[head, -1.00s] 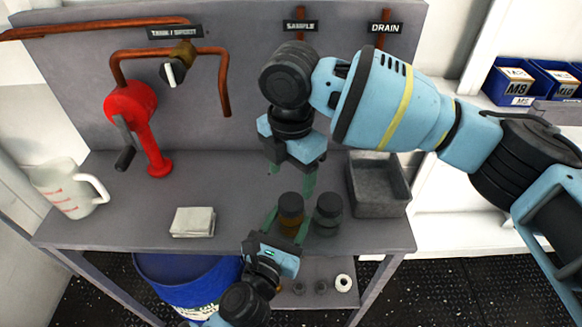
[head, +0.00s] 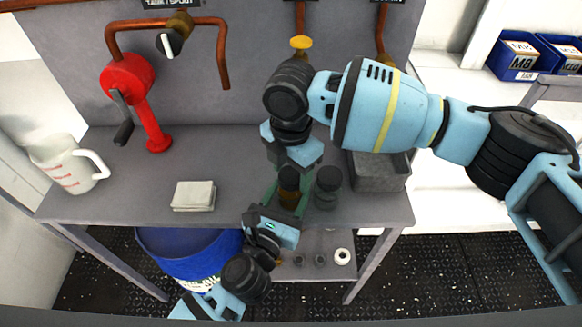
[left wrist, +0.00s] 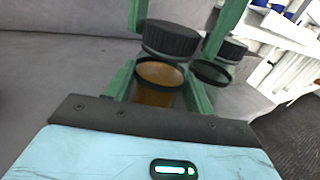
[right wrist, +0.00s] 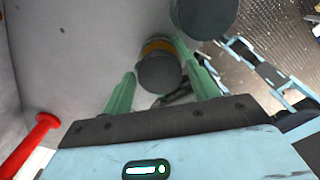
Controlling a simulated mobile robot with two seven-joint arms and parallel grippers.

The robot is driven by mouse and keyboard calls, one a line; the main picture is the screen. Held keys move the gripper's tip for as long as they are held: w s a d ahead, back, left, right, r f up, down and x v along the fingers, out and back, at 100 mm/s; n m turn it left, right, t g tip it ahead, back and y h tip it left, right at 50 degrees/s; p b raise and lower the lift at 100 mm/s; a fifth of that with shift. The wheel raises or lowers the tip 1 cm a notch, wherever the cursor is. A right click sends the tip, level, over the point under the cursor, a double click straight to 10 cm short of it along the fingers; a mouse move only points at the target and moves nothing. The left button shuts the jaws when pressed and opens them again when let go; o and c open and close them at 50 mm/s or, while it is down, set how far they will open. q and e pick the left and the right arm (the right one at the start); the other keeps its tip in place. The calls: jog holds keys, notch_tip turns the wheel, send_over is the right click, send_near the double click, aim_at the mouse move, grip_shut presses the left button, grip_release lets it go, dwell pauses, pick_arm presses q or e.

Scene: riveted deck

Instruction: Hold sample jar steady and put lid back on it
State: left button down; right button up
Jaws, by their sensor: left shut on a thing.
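The sample jar (left wrist: 155,94) is a small amber jar standing on the bench. A black ribbed lid (left wrist: 172,38) is at its top; I cannot tell whether it is seated. My left gripper (left wrist: 158,90) is shut on the jar from the front, low on the body. My right gripper (right wrist: 165,80) points down from above, its green fingers either side of the lid with gaps showing, so it looks open. The lid's grey top (right wrist: 160,76) shows between those fingers. In the head view the jar (head: 290,186) is partly hidden by both grippers.
A second dark-capped jar (head: 327,188) stands close on the right. A folded cloth (head: 193,196), white jug (head: 62,165) and red hand pump (head: 140,100) are on the left. The bench between cloth and jar is clear.

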jog(key=c, duration=0.8)
jog(key=shift+c, duration=0.2)
jog(key=m, duration=1.1)
jog(key=shift+m, duration=0.3)
jog(key=o, duration=1.2)
jog(key=shift+c, duration=0.2)
notch_tip(320, 180, up, 12)
